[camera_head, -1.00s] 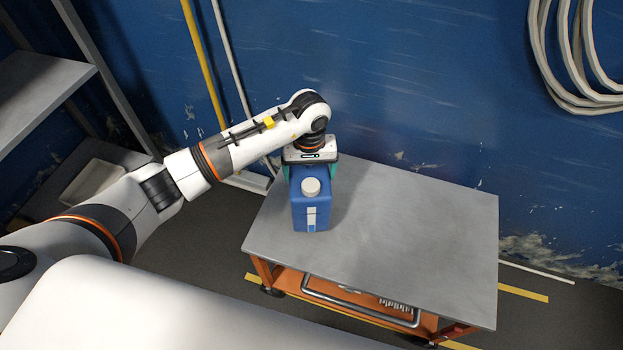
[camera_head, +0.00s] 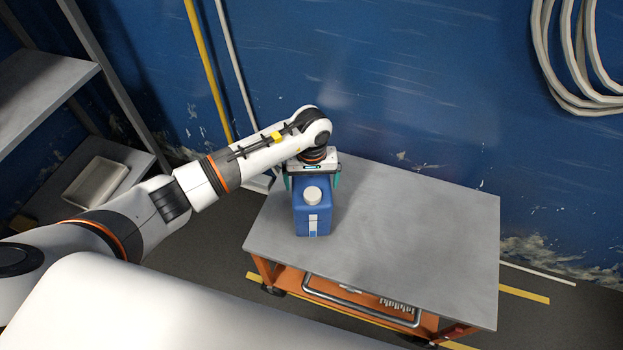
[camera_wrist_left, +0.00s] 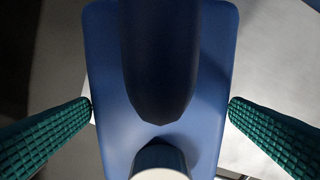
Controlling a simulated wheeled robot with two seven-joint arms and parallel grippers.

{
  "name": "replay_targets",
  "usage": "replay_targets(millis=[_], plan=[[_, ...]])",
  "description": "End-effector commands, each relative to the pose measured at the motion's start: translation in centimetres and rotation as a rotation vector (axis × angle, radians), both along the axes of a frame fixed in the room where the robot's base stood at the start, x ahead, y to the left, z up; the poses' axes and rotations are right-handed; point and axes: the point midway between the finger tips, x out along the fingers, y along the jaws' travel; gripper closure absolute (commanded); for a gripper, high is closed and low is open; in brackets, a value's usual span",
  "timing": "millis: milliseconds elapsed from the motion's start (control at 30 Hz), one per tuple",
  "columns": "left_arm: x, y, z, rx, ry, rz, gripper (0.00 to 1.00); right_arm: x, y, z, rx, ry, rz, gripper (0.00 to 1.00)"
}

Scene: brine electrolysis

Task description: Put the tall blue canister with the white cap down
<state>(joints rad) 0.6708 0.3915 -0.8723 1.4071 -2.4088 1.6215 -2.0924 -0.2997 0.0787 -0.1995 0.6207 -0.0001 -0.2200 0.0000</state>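The tall blue canister (camera_head: 312,218) with its white cap (camera_head: 313,196) is upright over the left part of the grey table top. My left gripper (camera_head: 312,180) reaches down onto it from behind, with one teal finger on each side. In the left wrist view the canister (camera_wrist_left: 112,90) fills the middle, with its dark handle (camera_wrist_left: 160,60) and the cap (camera_wrist_left: 160,165). Both ribbed fingertips meet its sides there, so the gripper is shut on it. The canister's base is at or very near the table top; I cannot tell whether it touches. My right gripper is not in view.
The table top (camera_head: 410,250) is bare to the right of the canister. Its orange frame (camera_head: 350,300) has a lower shelf. A blue wall (camera_head: 420,90) with coiled hoses (camera_head: 570,70) stands behind. Grey shelving (camera_head: 40,95) with a pale tray (camera_head: 95,183) is at the left.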

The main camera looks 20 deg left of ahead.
Motion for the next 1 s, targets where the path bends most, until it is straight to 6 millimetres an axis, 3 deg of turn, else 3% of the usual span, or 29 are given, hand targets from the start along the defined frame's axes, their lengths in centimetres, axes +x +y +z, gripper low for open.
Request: replay_targets(millis=[233, 500, 700, 1000], plan=[[0.1, 0.0, 1.8, 0.000, -0.003, -0.001, 0.00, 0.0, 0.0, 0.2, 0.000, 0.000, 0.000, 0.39], [0.2, 0.0, 7.7, 0.000, -0.005, -0.001, 0.00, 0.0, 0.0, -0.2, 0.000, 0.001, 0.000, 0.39], [0.1, 0.0, 10.9, 0.000, -0.003, 0.000, 0.00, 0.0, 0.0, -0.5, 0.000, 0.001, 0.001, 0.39], [0.0, 0.0, 12.2, 0.001, 0.000, 0.000, 0.00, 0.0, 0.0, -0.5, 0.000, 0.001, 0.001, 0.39]])
